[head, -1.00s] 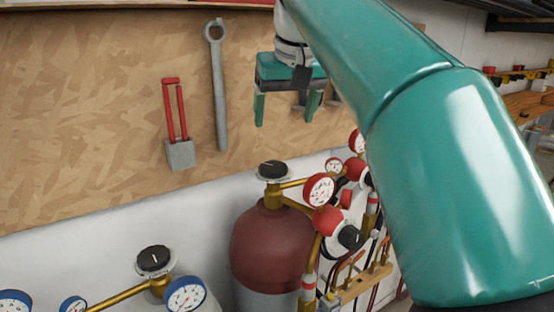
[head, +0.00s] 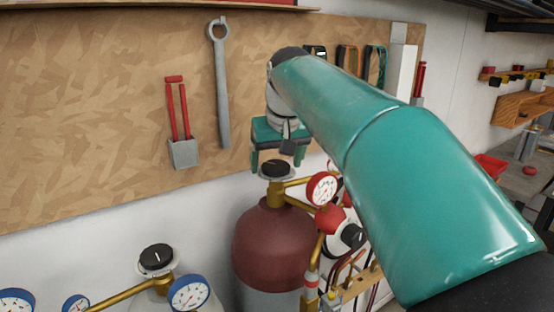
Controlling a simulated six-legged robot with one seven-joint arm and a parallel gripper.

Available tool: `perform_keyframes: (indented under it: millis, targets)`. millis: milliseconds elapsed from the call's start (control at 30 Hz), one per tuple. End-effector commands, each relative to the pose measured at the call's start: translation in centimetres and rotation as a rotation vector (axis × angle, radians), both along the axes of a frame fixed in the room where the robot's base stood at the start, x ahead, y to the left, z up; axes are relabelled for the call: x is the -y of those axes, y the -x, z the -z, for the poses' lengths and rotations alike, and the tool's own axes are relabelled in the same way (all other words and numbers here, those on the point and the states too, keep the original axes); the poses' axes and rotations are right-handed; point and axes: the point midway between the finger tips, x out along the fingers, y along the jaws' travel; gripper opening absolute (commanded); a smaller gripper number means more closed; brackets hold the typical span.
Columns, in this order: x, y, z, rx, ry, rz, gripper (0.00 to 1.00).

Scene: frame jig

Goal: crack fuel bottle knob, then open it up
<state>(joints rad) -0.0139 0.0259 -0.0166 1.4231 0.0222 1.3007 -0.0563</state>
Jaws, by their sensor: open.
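The dark red bottle (head: 272,245) stands at the lower middle of the head view, with a brass valve and red-rimmed gauges. Its black knob (head: 276,169) with a white pointer mark sits on top of the valve. My gripper (head: 277,166) is open and points down at the knob, with its teal fingers at the left and right of it in the picture. The lower fingertips are partly hard to make out. I cannot tell whether the fingers touch the knob.
A second bottle with a black knob (head: 156,258) and blue-rimmed gauges (head: 189,293) stands at the lower left. A red pressure gauge (head: 322,188) and a regulator (head: 336,219) sit close right of the red bottle's valve. The wooden tool board (head: 100,110) with a wrench (head: 219,85) is behind.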

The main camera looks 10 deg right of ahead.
Motion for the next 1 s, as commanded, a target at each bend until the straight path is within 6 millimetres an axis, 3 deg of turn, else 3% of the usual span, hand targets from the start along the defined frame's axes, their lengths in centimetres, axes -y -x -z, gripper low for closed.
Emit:
perform_keyframes:
  millis: [67,300,667,1000]
  targets:
    - [0.0,0.01,-0.02,0.0,0.0,0.0,0.77]
    - [-0.02,0.02,-0.06,0.0,0.0,0.0,0.33]
    - [0.06,0.02,-0.09,0.001,0.0,-0.043,0.33]
    - [0.3,-0.04,-0.1,0.001,-0.001,-0.254,0.33]
